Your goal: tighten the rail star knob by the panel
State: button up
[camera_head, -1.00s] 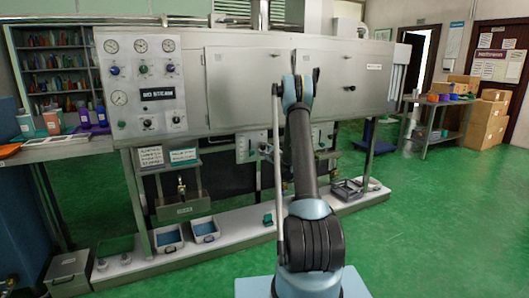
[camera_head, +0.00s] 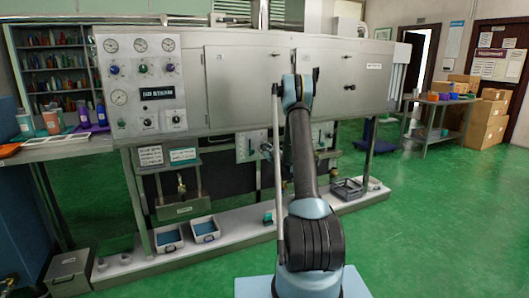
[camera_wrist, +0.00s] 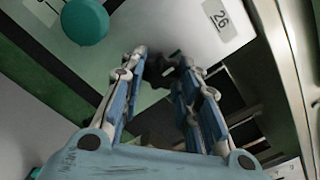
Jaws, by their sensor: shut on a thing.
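In the wrist view my gripper (camera_wrist: 162,63) reaches up to a pale plate with its two blue-and-grey fingers. A small dark knob (camera_wrist: 160,76) sits between the fingertips, and the fingers are closed on it. Its star shape is mostly hidden by the fingers and shadow. In the head view the knob and the gripper's grip are hidden behind or beside my arm, low in front of the machine. The machine's control panel (camera_head: 143,82) with gauges and knobs is at the upper left of the head view.
Blue-lined trays (camera_head: 205,229) stand on the machine's low ledge. A side table (camera_head: 440,112) and boxes (camera_head: 485,122) are at right. Green floor is clear at right.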

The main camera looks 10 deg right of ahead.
jog(key=o, duration=1.1)
jog(key=shift+c, duration=0.2)
jog(key=v, duration=1.2)
